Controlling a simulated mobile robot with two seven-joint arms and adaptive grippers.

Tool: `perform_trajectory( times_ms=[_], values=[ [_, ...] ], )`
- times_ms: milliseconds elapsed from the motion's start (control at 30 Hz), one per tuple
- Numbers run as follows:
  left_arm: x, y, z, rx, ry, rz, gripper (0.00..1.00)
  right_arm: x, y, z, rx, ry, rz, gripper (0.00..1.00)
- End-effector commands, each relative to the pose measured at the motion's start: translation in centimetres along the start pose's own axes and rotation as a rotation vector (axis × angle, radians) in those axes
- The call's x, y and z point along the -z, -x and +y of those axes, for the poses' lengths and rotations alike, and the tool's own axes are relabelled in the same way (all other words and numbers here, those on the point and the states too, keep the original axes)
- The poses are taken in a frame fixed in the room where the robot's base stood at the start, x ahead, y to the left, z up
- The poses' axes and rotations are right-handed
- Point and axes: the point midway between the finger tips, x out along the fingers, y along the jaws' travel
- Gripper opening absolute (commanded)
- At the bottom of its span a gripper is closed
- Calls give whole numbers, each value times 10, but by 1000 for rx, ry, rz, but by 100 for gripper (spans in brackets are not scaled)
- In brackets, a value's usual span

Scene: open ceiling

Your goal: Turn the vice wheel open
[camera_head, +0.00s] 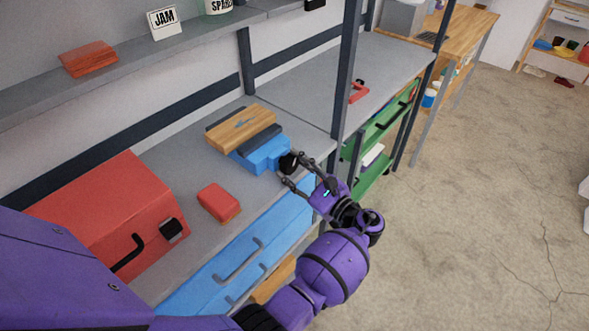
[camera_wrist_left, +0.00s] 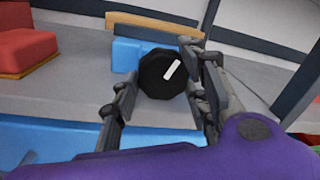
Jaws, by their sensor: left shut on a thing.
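The vice (camera_head: 262,154) is blue with a dark jaw and stands on the grey workbench, with a wooden block (camera_head: 240,128) at its back. Its black wheel (camera_head: 287,162) faces the bench's front edge. In the left wrist view the wheel (camera_wrist_left: 160,76) is a black many-sided knob with a slanted white mark. My left gripper (camera_head: 293,171) reaches in from the front with one finger on each side of the wheel, shut on it. In the left wrist view its dark fingers flank the wheel. My right gripper is not in view.
A red toolbox (camera_head: 104,212) and a red and tan block (camera_head: 219,203) are on the bench left of the vice. Blue drawers (camera_head: 240,262) are below. A dark post (camera_head: 347,75) rises right of the vice. A shelf (camera_head: 120,82) runs above.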

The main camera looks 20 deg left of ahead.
Motion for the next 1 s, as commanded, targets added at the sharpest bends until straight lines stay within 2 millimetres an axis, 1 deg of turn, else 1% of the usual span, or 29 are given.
perform_trajectory(
  times_ms=[33, 133, 367, 433, 533, 667, 900, 1000],
  values=[
    [2, 0, 3, -6, -3, 3, 45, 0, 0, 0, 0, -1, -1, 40],
    [2, 0, 3, -5, -4, 3, 58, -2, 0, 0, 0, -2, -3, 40],
    [1, 0, 2, -3, -3, 2, 58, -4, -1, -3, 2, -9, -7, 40],
    [1, 1, 1, -3, -3, 2, 58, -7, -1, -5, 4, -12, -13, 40],
    [1, 6, 1, -2, -3, 3, 58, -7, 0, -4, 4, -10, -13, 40],
    [2, 26, 1, -2, -4, 6, 58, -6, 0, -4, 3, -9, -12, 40],
    [2, 78, 1, -3, -5, 6, 58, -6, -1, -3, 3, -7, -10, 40],
    [1, 96, 1, -3, -3, 4, 58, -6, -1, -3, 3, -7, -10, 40]
  ],
)
